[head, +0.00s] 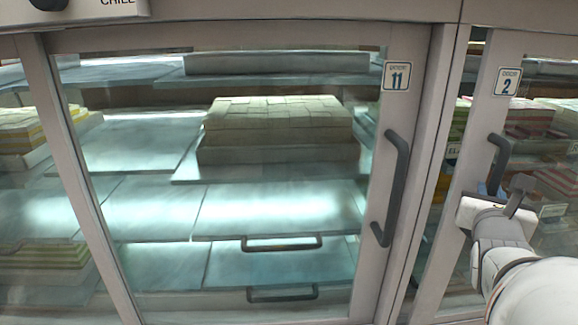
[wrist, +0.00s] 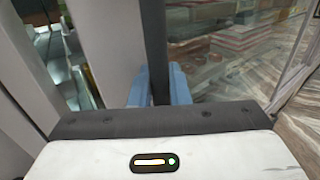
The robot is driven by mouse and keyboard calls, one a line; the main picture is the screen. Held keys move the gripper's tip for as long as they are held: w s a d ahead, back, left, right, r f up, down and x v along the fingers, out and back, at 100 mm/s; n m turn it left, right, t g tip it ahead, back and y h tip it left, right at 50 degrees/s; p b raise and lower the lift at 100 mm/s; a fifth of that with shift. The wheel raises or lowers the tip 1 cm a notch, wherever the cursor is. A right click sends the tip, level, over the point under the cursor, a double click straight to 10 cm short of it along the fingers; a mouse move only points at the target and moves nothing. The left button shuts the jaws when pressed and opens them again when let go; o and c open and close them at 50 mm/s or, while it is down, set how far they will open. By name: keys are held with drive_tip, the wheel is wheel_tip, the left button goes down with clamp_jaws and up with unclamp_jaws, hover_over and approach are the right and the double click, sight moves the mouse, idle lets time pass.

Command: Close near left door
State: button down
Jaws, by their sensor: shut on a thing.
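A glass door with a pale frame (head: 494,125) and a label "2" is at the right in the head view. Its dark vertical handle (head: 499,165) also shows in the wrist view (wrist: 153,40). My gripper (head: 492,192) is at the handle's lower part. In the wrist view its blue fingers (wrist: 160,88) are shut around the bar. A narrow strip with sweets behind it shows left of this door's frame; whether it is an open gap is hard to tell. Another glass door (head: 400,140), labelled "11", fills the middle, with its own dark handle (head: 390,190).
Behind the glass, a block of pale sweets (head: 278,120) stands on a shelf (head: 140,145). Two dark tray handles (head: 282,246) show lower down. Wood-patterned floor (wrist: 295,125) is visible at the right of the wrist view.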

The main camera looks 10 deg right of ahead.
drive_tip(key=shift+s+f, duration=0.2)
drive_tip(key=c, duration=1.7)
unclamp_jaws()
drive_tip(key=shift+s+r, duration=0.1)
drive_tip(key=shift+s, duration=0.05)
drive_tip(key=shift+r, duration=0.1)
